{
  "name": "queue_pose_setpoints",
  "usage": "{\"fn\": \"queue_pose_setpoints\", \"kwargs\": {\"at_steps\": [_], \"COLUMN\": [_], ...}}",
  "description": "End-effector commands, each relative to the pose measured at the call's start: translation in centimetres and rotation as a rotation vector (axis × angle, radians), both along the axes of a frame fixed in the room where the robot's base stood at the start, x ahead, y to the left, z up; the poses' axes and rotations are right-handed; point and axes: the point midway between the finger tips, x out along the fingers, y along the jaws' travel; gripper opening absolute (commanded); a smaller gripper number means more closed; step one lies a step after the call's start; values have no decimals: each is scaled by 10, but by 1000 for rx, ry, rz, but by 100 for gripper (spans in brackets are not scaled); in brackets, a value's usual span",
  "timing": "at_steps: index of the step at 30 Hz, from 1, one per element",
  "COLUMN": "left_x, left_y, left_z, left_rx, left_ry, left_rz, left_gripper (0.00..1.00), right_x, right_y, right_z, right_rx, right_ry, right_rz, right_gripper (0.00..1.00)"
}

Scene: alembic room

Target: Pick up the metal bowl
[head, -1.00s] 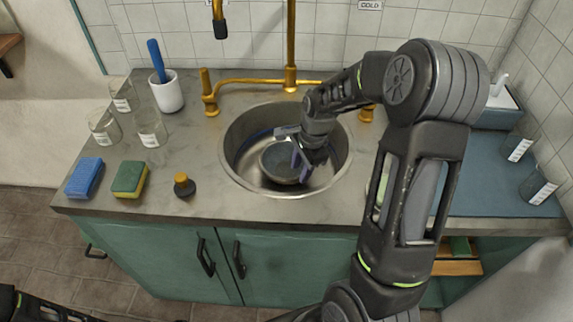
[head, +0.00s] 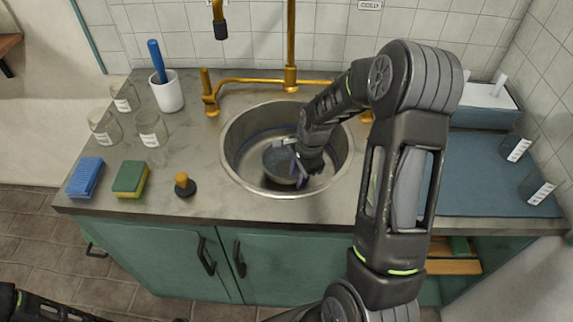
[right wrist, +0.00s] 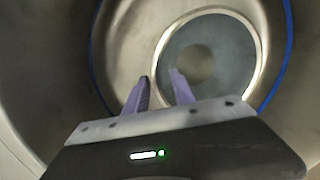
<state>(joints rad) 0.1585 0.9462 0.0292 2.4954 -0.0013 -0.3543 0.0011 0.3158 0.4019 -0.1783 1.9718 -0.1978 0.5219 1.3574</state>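The metal bowl (head: 277,160) sits low in the round sink; my right gripper covers its right side in the head view. In the right wrist view the bowl (right wrist: 235,75) shows as a round grey vessel with a pale rim. My right gripper (head: 297,167) reaches down into the sink at the bowl's right edge. In the wrist view its two purple fingers (right wrist: 159,77) are apart, one over the bowl's inside and one outside its rim. Whether they touch the rim I cannot tell. My left gripper is out of view; only part of that arm shows at lower left.
The sink wall (head: 235,150) surrounds the gripper. A brass tap (head: 291,60) stands behind. Left on the counter are glass beakers (head: 148,125), a white mortar (head: 168,92), sponges (head: 130,178) and a small stamp-like object (head: 185,184). A blue mat (head: 480,180) lies at right.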

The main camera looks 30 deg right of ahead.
Motion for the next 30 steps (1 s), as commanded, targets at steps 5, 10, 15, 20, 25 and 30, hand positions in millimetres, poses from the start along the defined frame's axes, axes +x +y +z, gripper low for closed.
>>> {"fn": "queue_pose_setpoints", "kwargs": {"at_steps": [5, 10, 15, 20, 25, 30], "left_x": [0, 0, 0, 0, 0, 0], "left_y": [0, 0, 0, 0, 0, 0], "left_z": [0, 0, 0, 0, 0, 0], "left_rx": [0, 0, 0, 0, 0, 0], "left_ry": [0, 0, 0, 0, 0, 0], "left_rz": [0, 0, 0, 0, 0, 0], "left_gripper": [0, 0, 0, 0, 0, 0], "right_x": [0, 0, 0, 0, 0, -1], "right_y": [0, 0, 0, 0, 0, 0], "right_z": [0, 0, 0, 0, 0, 0], "right_rx": [0, 0, 0, 0, 0, 0], "right_ry": [0, 0, 0, 0, 1, 2], "right_rz": [0, 0, 0, 0, 0, 0], "right_gripper": [15, 1, 0, 0, 0, 0]}}
